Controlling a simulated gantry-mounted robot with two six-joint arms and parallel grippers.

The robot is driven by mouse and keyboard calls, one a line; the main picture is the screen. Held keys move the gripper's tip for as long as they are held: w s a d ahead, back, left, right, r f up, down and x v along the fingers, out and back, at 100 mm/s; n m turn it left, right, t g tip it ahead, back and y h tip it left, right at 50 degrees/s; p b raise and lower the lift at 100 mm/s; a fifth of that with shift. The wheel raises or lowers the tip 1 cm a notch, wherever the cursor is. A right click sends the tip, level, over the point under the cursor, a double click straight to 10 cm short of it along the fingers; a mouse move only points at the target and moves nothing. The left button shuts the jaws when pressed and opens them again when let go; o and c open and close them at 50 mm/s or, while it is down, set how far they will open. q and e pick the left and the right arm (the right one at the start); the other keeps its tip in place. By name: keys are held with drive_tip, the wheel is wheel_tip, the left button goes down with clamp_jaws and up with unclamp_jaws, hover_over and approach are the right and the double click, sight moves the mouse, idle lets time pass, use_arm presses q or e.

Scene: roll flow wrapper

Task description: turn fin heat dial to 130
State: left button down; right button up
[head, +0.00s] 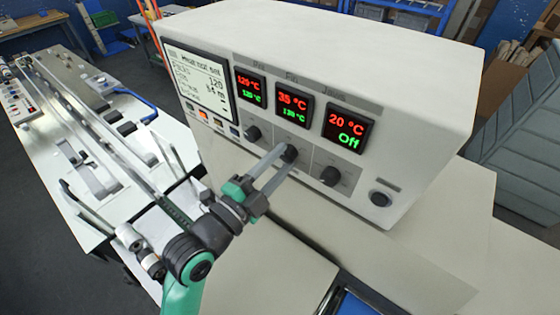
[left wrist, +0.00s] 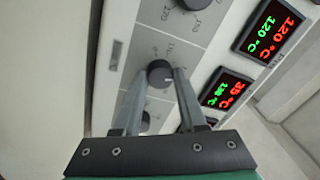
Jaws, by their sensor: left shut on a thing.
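The fin heat dial (head: 289,153) is the dark middle knob of three on the white control box's front. It also shows in the left wrist view (left wrist: 160,74), with scale marks around it. My left gripper (head: 284,155) is shut on this knob, with one finger on each side; the fingers also show in the left wrist view (left wrist: 161,82). The fin display (head: 292,105) reads a red 35 °C above a green value in the 130s, whose last digit I cannot read surely. My right gripper is not in view.
Another knob stands on either side, the left one (head: 252,133) and the right one (head: 330,176), close to my fingers. The right display (head: 348,128) reads 20 °C and Off. A round button (head: 380,198) is at the lower right. The white control box (head: 400,60) stands on a pale surface.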

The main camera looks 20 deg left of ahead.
use_arm(q)
drive_tip(key=shift+c, duration=2.3)
unclamp_jaws()
drive_tip(key=r+v, duration=0.1)
drive_tip(key=v, duration=1)
drive_tip(key=shift+s+f+p, duration=0.3)
drive_tip(key=shift+f+p, duration=0.1)
drive_tip(key=shift+f, duration=0.1)
drive_tip(key=shift+a, duration=0.1)
